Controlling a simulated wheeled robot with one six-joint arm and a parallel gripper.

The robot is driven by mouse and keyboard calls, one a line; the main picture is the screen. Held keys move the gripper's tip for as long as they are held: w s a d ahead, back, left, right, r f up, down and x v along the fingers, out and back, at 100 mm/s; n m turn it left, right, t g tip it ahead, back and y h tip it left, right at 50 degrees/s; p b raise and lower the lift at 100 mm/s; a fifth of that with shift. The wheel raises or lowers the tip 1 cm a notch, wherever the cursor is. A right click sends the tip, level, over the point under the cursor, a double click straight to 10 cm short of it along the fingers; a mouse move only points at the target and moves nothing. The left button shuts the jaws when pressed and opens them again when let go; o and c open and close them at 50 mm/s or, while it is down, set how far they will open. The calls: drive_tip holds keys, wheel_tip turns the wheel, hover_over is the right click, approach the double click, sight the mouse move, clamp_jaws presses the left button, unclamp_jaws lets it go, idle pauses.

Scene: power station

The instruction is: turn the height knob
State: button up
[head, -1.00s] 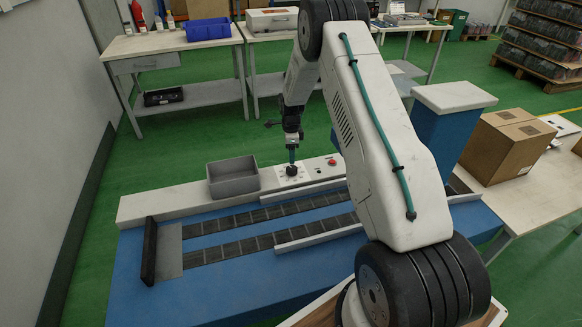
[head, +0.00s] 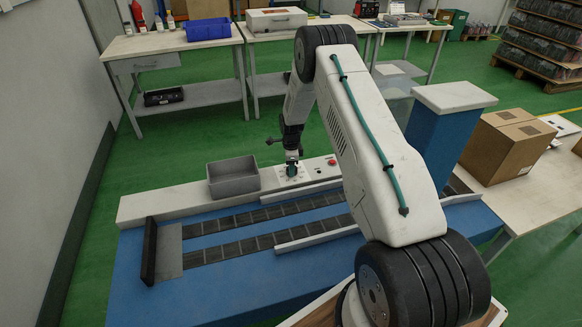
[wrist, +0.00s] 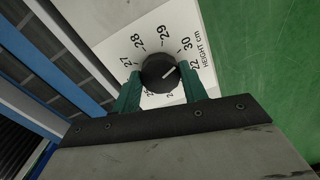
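The height knob (wrist: 158,72) is round and black with a white pointer line. In the wrist view the line points up and right, roughly toward the 30 on the white dial plate (wrist: 113,52) marked "HEIGHT cm". My gripper (wrist: 160,72) has its two green fingers on opposite sides of the knob, and they appear to touch it. In the head view my gripper (head: 291,166) is down at the dial on the machine's white ledge. There the fingers largely hide the knob.
A grey bin (head: 233,178) stands on the ledge just left of the dial. A red button (head: 332,162) is to its right. The conveyor strips (head: 260,216) run in front, and a blue column (head: 440,140) with a white top rises at the right.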

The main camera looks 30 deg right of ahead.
drive_tip(key=shift+c, duration=0.9)
drive_tip(key=shift+n, duration=0.3)
